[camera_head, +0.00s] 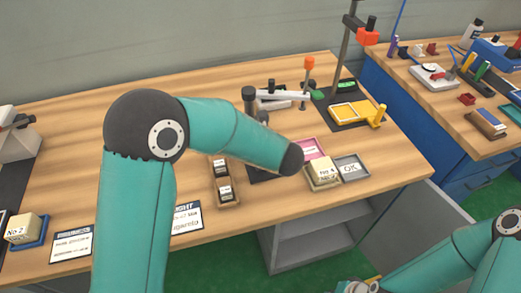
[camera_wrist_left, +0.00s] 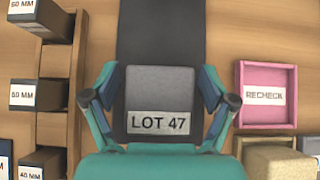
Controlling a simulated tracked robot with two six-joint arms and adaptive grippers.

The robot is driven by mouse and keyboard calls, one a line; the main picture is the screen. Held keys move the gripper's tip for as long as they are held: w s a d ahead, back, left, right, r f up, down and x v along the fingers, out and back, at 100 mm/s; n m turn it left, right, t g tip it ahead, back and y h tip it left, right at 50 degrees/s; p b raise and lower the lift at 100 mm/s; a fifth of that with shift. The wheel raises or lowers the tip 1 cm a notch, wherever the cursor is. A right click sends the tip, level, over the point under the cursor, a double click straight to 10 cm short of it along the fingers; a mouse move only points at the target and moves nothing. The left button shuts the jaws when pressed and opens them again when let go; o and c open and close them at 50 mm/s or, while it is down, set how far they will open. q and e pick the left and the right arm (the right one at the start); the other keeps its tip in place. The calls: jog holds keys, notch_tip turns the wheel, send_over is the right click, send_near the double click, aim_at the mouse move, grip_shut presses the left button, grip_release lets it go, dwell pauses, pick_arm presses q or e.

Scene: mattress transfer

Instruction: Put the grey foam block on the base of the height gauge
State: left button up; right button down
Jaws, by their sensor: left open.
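The grey foam block (camera_wrist_left: 160,88), labelled LOT 47, lies on a dark strip (camera_wrist_left: 160,30) in the left wrist view. My left gripper (camera_wrist_left: 158,100) is open, with one finger on each side of the block; I cannot tell whether they touch it. In the head view my left forearm hides this gripper and the block. What looks like the height gauge (camera_head: 345,58), a tall dark post with an orange-red slider, stands at the back right on a dark base (camera_head: 337,121) with a yellow frame on it. My right gripper (camera_head: 358,287) is partly cut off at the bottom edge.
A pink RECHECK tray (camera_wrist_left: 240,95), a grey OK tray (camera_head: 352,180) and a tan No. 4 block (camera_head: 323,178) are right of the foam block. A wooden rack (camera_wrist_left: 53,129) of labelled blocks is left of it. A lever device (camera_head: 280,101) stands behind.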

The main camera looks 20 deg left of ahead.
pick_arm(q)
jog(key=v, duration=1.1)
jog(key=shift+s+r, duration=0.25)
jog(key=shift+r, duration=0.05)
jog(key=shift+d, duration=0.1)
